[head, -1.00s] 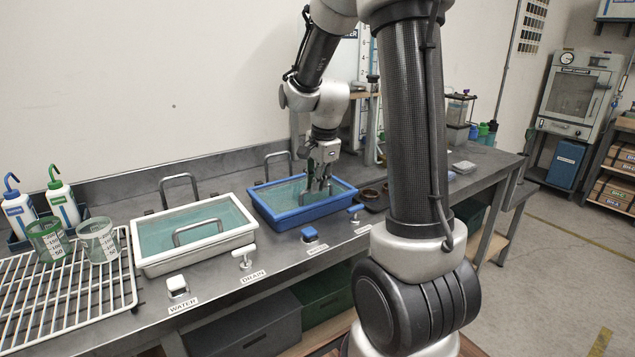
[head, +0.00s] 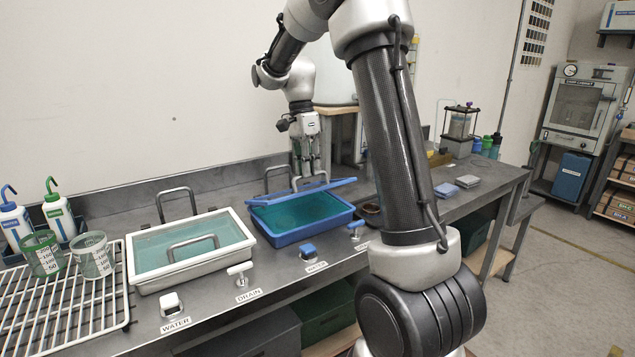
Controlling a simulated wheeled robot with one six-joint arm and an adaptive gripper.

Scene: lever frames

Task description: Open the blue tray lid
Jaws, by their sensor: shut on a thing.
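The blue tray (head: 308,232) sits on the metal bench, and its teal interior shows from above. Its blue-rimmed lid (head: 340,184) is raised off the tray and tilted, seen nearly edge-on above the tray's back part. My gripper (head: 310,176) points down at the lid and is shut on it, most likely on its handle. The fingertips and the handle are too small and overlapped to make out clearly.
A white tray (head: 137,278) with a clear lid and handle stands to the left. White and blue taps (head: 308,251) line the bench front. Beakers (head: 94,256) stand on a wire rack (head: 68,315) at far left. My arm hides part of the bench on the right.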

